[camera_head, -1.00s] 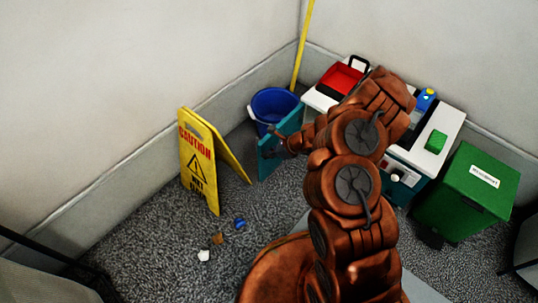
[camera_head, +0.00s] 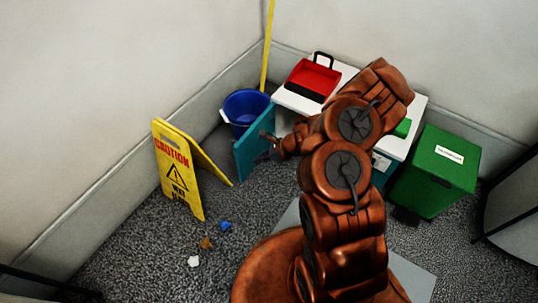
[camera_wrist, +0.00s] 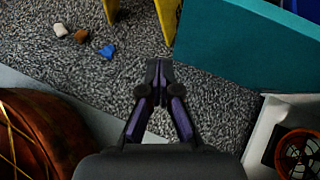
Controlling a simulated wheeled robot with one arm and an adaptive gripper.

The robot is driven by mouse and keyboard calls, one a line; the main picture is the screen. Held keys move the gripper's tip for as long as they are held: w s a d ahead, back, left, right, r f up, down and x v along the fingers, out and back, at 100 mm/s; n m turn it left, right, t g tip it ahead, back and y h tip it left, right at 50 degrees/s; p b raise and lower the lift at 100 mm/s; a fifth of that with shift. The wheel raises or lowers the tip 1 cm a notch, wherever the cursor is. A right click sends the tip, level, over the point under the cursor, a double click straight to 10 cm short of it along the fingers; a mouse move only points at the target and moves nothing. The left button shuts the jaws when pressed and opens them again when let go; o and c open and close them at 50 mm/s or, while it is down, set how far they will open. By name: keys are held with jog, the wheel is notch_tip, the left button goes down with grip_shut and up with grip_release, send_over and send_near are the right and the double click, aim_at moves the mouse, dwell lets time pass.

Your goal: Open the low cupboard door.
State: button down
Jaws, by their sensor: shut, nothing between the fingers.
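The low cupboard's teal door (camera_head: 254,146) stands swung out wide from the white-topped cupboard (camera_head: 418,112) in the head view. In the wrist view the door (camera_wrist: 245,45) crosses the upper right as a broad teal panel. My gripper (camera_head: 268,138) is beside the door's right face in the head view; I cannot tell there whether it touches. In the wrist view my gripper (camera_wrist: 158,70) is shut and empty over the grey carpet, below and left of the door panel. My arm hides much of the cupboard front.
A yellow caution sign (camera_head: 178,170) and a blue bucket (camera_head: 245,108) stand left of and behind the door. Small litter, including a blue piece (camera_head: 225,225), lies on the carpet. A green bin (camera_head: 437,175) stands right of the cupboard. A red dustpan (camera_head: 312,78) sits on top.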

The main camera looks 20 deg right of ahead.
jog(key=shift+s+d+r+p, duration=0.4)
jog(key=shift+s+d+r, duration=0.2)
jog(key=shift+s+r, duration=0.3)
jog(key=shift+s+d+r+p, duration=0.4)
jog(key=shift+s+d+r, duration=0.2)
jog(key=shift+r, duration=0.4)
jog(key=shift+a, duration=0.1)
